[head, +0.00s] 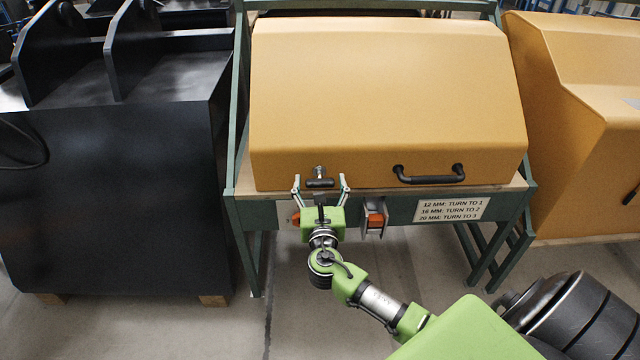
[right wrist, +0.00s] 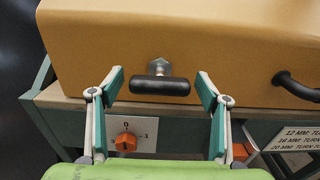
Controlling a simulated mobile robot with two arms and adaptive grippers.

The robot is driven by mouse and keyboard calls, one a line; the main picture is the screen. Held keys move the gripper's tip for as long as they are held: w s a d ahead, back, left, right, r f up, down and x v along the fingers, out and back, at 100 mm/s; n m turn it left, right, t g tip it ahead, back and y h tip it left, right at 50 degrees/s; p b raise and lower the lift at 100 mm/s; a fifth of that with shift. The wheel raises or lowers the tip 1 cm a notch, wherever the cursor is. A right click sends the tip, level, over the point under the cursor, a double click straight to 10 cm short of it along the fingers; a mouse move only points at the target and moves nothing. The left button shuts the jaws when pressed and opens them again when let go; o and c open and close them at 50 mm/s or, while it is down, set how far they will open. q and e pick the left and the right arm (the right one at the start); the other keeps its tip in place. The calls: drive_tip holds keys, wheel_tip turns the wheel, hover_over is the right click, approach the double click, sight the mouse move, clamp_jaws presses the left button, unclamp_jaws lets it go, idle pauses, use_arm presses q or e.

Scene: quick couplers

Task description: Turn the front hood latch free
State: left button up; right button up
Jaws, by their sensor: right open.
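The yellow hood (head: 385,90) sits closed on a green-framed bench. Its front latch is a black T-handle (head: 320,183) on a metal stem, low on the hood's front face. In the right wrist view the latch handle (right wrist: 160,85) lies horizontal. My right gripper (head: 321,184) is open in front of the latch. In the right wrist view its two fingers (right wrist: 163,88) stand left and right of the handle's ends, with a gap on each side. No touch shows. My left gripper is not in view.
A black curved handle (head: 430,174) is on the hood, right of the latch. Below are an orange rotary switch (right wrist: 125,141), an orange part in a bracket (head: 375,218) and a label (head: 448,209). A black cabinet (head: 110,180) stands left, another yellow housing (head: 575,130) right.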

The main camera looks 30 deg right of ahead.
drive_tip(key=c, duration=1.1)
